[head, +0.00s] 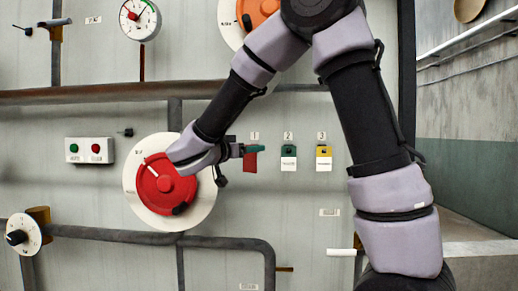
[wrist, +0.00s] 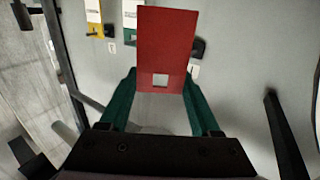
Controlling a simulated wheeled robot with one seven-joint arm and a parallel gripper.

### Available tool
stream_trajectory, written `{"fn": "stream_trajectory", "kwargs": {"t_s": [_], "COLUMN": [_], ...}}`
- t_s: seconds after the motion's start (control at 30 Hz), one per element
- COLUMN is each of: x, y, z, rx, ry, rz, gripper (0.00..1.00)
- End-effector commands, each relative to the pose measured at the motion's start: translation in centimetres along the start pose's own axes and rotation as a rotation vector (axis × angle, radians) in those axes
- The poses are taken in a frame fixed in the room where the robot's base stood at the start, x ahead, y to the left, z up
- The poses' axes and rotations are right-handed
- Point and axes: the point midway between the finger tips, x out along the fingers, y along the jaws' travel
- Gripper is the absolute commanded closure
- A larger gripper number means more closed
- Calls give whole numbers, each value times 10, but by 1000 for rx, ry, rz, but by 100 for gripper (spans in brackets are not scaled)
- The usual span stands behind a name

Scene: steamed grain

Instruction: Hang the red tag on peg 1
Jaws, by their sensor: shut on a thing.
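My gripper (head: 251,149) is shut on the red tag (head: 250,161), which it holds in front of the panel below the label 1. A bare dark peg (wrist: 198,47), apparently peg 1, shows just right of the tag in the wrist view. The tag is not on it. In the head view peg 1 is hidden behind the gripper and tag.
A green tag (head: 289,151) hangs at peg 2 and a yellow tag (head: 324,151) at peg 3, to the right. A large red dial (head: 165,190) lies behind my wrist on the left. Pipes (head: 120,236) run below; a horizontal rail (head: 90,95) runs above.

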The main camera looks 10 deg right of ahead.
Motion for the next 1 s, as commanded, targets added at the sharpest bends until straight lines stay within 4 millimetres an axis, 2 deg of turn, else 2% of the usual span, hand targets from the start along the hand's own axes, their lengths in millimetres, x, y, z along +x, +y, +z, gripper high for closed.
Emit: {"fn": "stream_trajectory", "kwargs": {"t_s": [0.27,1.0], "x": [7,46], "y": [-4,-26], "z": [1,5], "rx": [-1,-1], "ry": [0,0], "rz": [0,1], "gripper": [92,92]}}
